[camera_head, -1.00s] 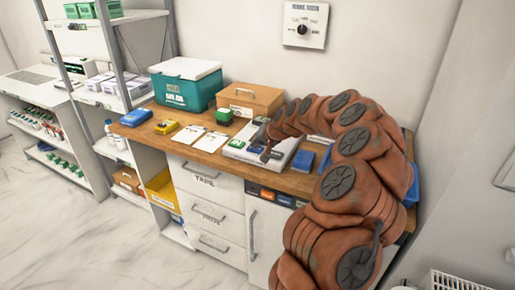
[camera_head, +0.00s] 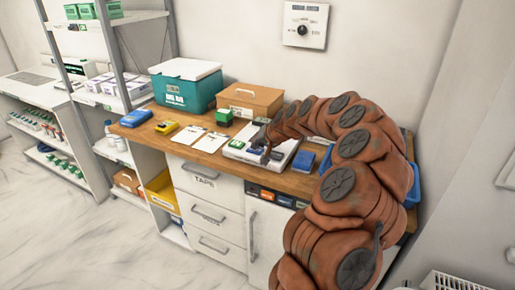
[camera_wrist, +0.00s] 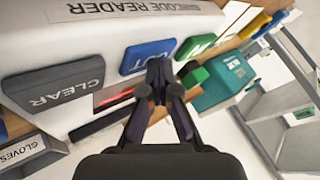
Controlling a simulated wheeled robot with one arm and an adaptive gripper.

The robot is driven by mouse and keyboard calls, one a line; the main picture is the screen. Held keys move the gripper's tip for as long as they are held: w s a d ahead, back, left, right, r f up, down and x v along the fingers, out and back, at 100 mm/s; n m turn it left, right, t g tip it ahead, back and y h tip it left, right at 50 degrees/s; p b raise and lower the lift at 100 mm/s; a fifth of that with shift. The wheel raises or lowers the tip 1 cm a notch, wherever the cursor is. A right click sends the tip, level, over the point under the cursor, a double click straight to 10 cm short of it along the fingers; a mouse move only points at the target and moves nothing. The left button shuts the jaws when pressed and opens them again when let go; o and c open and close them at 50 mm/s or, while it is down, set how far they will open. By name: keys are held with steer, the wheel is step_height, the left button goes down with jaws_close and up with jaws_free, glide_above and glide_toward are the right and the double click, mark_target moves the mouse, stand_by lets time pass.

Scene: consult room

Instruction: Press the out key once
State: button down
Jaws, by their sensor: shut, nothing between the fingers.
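The code reader (camera_head: 284,157) is a white box on the wooden counter, and it fills the upper left of the wrist view (camera_wrist: 75,37). Its blue out key (camera_wrist: 148,54) shows in the wrist view with its label partly covered by my fingers. A dark grey CLEAR key (camera_wrist: 55,85) lies to its left and a green key (camera_wrist: 195,45) to its right. My gripper (camera_wrist: 160,68) is shut and empty, its fingertips over the lower edge of the blue key. I cannot tell whether they touch it. In the head view my gripper (camera_head: 265,152) is over the reader.
A green box (camera_head: 224,115) and white cards (camera_head: 211,142) lie left of the reader. A teal box (camera_head: 186,88) and brown box (camera_head: 250,100) stand behind. A blue item (camera_head: 303,161) lies to the right. A yellow item (camera_head: 166,128) is further left.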

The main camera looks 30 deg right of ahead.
steer(key=shift+r, duration=0.95)
steer(key=shift+r+p, duration=0.3)
steer(key=shift+r, duration=2.15)
